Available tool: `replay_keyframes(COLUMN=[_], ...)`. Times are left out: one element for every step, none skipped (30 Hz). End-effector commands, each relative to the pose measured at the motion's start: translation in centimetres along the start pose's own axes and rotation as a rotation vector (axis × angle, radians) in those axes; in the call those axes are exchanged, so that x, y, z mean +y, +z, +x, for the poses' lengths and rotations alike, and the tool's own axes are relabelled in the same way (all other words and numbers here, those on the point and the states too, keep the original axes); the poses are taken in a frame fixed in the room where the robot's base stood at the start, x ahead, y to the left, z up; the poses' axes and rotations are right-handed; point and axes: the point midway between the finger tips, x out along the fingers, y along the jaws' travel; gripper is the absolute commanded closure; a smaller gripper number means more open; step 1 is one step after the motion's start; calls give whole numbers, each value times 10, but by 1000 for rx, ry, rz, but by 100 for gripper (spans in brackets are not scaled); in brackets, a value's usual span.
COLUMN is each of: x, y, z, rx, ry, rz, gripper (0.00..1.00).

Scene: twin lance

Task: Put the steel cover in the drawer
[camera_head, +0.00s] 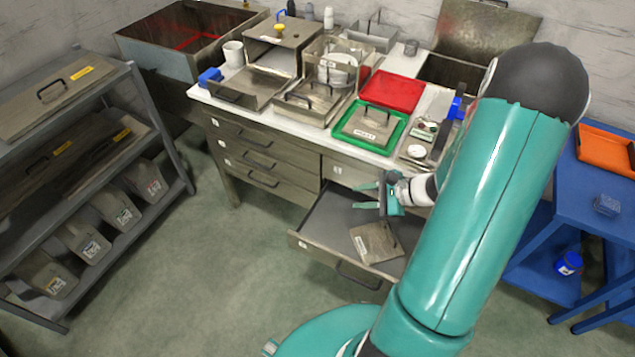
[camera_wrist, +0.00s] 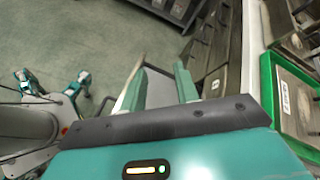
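The drawer (camera_head: 322,232) is pulled out from the bench front, its grey inside showing. A square steel cover (camera_head: 372,244) with a small label is in its right part; it looks slightly tilted, and I cannot tell whether it lies flat. A dark bar, perhaps its handle, rises at its right edge. My gripper (camera_head: 362,196) is above the drawer, with its fingers pointing left and apart, holding nothing. In the wrist view my gripper (camera_wrist: 158,90) shows two separated fingers with the pale drawer between them. Another labelled steel plate with a handle (camera_head: 368,124) lies in a green tray (camera_head: 341,136).
The bench top holds a red tray (camera_head: 392,91), open steel boxes, a white mug (camera_head: 233,54) and small gauges. A shelf rack (camera_head: 165,140) with bins stands left. A blue stand (camera_head: 600,195) with an orange tray stands right. The floor before the drawer is clear.

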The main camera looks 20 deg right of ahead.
Motion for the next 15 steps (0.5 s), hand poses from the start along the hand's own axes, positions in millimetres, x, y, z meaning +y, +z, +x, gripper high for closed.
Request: replay_keyframes(x=[-5,-5,-6,-6,-5,-4,-4,-3,-1,1,2,4,6,8,10], y=[24,36,52,64,76,90,101,112,126,136,146,159,169,178,190], z=[2,2,3,3,3,2,2,1,0,-1,-3,-5,-7,-9,-12], rx=[6,10,15,20,24,31,38,45,55,63,71,83,93,103,118], ry=[62,98,144,178,212,255,287,318,358,388,416,451,477,501,534], rz=[-91,-138,-201,-249,-297,-360,-409,-458,-523,-572,-621,-687,-736,-785,-851], gripper=[69,69,69,69,69,69,69,69,69,69,69,69,69,69,69])
